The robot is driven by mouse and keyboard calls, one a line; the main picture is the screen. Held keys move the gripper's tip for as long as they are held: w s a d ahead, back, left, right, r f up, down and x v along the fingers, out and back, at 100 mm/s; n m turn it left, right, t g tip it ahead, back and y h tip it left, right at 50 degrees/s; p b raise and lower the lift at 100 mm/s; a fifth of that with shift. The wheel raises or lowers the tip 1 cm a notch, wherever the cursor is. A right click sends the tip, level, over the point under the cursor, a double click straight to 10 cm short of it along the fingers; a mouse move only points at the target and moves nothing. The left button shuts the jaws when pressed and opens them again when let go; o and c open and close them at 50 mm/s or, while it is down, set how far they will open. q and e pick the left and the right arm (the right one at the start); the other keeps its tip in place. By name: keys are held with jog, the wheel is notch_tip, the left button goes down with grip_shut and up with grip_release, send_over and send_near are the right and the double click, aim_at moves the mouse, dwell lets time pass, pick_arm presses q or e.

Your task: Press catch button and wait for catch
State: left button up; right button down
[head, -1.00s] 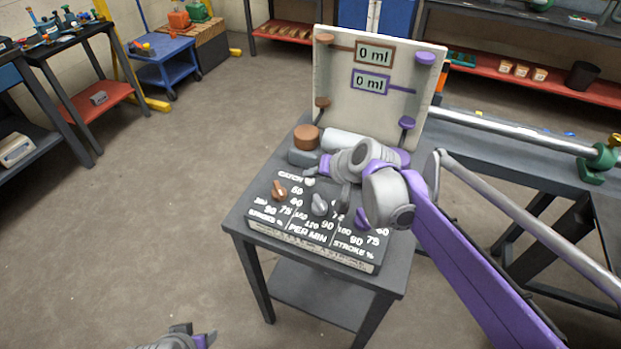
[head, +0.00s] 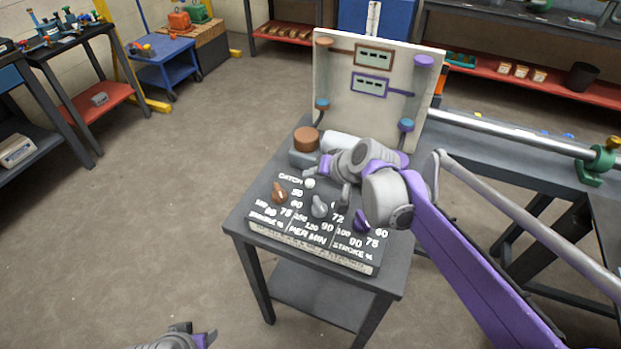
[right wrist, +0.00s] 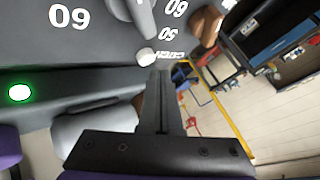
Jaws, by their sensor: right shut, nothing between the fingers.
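The control panel (head: 310,252) lies on a small grey table and carries printed numbers and knobs. The white catch button (head: 309,183) sits beside the word CATCH; it also shows in the right wrist view (right wrist: 147,57). My right gripper (head: 325,170) is shut and empty, its tips just beside the button. In the right wrist view the fingertips (right wrist: 160,74) are close to the button; I cannot tell whether they touch. The board's brown-framed display (head: 374,56) and purple-framed display (head: 370,84) show dashes. My left gripper (head: 185,337) is partly cut off at the bottom edge.
A brown knob (head: 279,193) and a grey knob (head: 319,206) stand near the button. A brown cap (head: 306,139) stands behind the panel. A green light (right wrist: 20,93) glows in the right wrist view. The floor left of the table is clear.

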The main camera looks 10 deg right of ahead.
aim_at(312, 188)
jog(key=shift+r, duration=0.15)
notch_tip(312, 188, up, 6)
jog(key=p, duration=0.5)
dwell(0.5)
jog(key=shift+s, duration=0.1)
jog(key=s+d+f+h, duration=0.1)
jog(key=s, duration=0.4)
jog(key=s+d+f+n+g+p, duration=0.1)
jog(key=s, duration=0.5)
jog(key=s+d+f+h+p, duration=0.1)
jog(key=s, duration=0.4)
jog(key=shift+s+n+g+h, duration=0.3)
jog(key=shift+s, duration=0.05)
jog(key=s+d+f+h, duration=0.1)
jog(key=s+f, duration=0.1)
jog(key=s, duration=0.3)
jog(key=s+d+f+n+h+p, duration=0.1)
jog(key=s+d+f, duration=0.1)
jog(key=s, duration=0.3)
jog(key=shift+s+d+f+g, duration=0.3)
jog(key=shift+f+g, duration=0.1)
jog(key=shift+f, duration=0.1)
jog(key=shift+w, duration=0.1)
dwell(2.9)
